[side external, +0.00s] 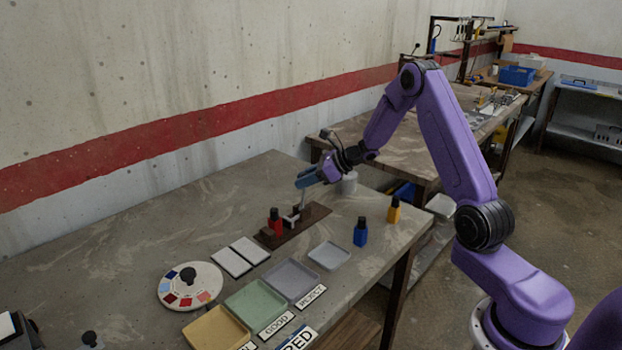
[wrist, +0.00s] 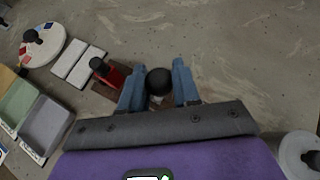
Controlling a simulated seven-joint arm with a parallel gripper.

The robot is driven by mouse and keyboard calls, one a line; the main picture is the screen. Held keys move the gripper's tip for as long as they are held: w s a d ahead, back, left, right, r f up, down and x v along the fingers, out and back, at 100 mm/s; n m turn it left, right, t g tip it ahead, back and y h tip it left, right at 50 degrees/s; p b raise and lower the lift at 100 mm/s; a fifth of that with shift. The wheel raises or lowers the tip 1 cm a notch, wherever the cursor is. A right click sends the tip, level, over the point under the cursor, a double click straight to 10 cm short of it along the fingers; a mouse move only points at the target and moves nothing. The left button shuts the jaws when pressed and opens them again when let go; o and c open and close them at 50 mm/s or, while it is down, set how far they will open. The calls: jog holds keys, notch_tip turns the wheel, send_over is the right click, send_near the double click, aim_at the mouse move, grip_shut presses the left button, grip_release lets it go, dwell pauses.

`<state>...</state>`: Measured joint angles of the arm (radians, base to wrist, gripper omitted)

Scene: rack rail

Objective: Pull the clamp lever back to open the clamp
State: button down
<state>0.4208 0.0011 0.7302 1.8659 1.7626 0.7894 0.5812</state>
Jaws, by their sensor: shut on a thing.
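The clamp stands on a dark brown base (side external: 312,217) on the table. Its lever (side external: 302,197) stands roughly upright, with a round black knob (wrist: 158,82) on top in the wrist view. My gripper (side external: 304,180) has blue fingers and is shut on the lever at its knob. In the wrist view the knob sits between the two fingertips (wrist: 159,88). A red bottle with a black cap (side external: 275,222) stands at the left end of the base; it also shows in the wrist view (wrist: 110,76). The clamp's jaw is partly hidden.
Blue (side external: 360,233) and yellow (side external: 393,211) bottles stand to the right. In front lie a pale tray (side external: 329,256), grey (side external: 291,282), green (side external: 254,304) and yellow (side external: 216,330) trays, white tiles (side external: 240,257) and a colour wheel (side external: 190,285). A grey cylinder (side external: 347,183) stands behind.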

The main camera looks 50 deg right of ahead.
jog(key=shift+a+n+h, duration=0.4)
jog(key=shift+a+h, duration=0.4)
jog(key=shift+a, duration=0.15)
jog(key=c, duration=0.9)
grip_release()
jog(key=shift+o, duration=0.2)
jog(key=shift+r, duration=0.15)
jog(key=shift+s+d+r, duration=0.2)
jog(key=shift+s, duration=0.05)
jog(key=v, duration=1.6)
jog(key=shift+r, duration=0.3)
jog(key=shift+s, duration=0.1)
